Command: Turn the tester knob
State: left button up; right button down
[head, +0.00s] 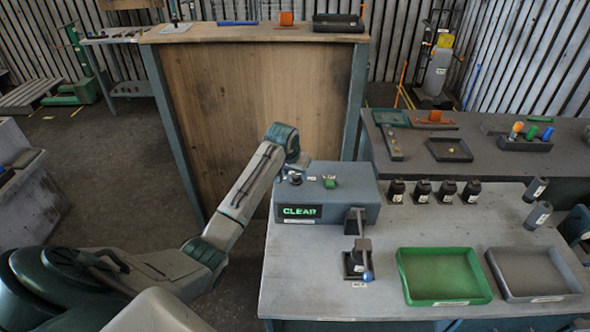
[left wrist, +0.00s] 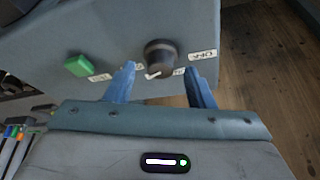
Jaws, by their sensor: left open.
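The tester (head: 330,208) is a blue-grey box on the near table, with a screen that reads CLEAR in green. Its dark round knob (left wrist: 160,56) has a white pointer mark and small labels around it; it also shows on top of the box in the head view (head: 295,179). A green button (left wrist: 78,65) sits to the left of the knob in the left wrist view. My left gripper (left wrist: 158,80) is open, with its two blue fingers on either side of the knob's near edge. I cannot tell whether they touch it. My right gripper is not in view.
A small stand (head: 357,262) is in front of the tester. A green tray (head: 400,283) and a grey tray (head: 497,280) lie to its right. Several dark cylinders (head: 422,191) stand in a row behind them. A wooden-fronted bench (head: 262,110) is behind the tester.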

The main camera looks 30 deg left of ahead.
pick_arm(q)
jog(key=shift+w+f, duration=0.15)
jog(key=shift+f, duration=0.3)
jog(key=shift+c, duration=0.4)
jog(key=c, duration=0.9)
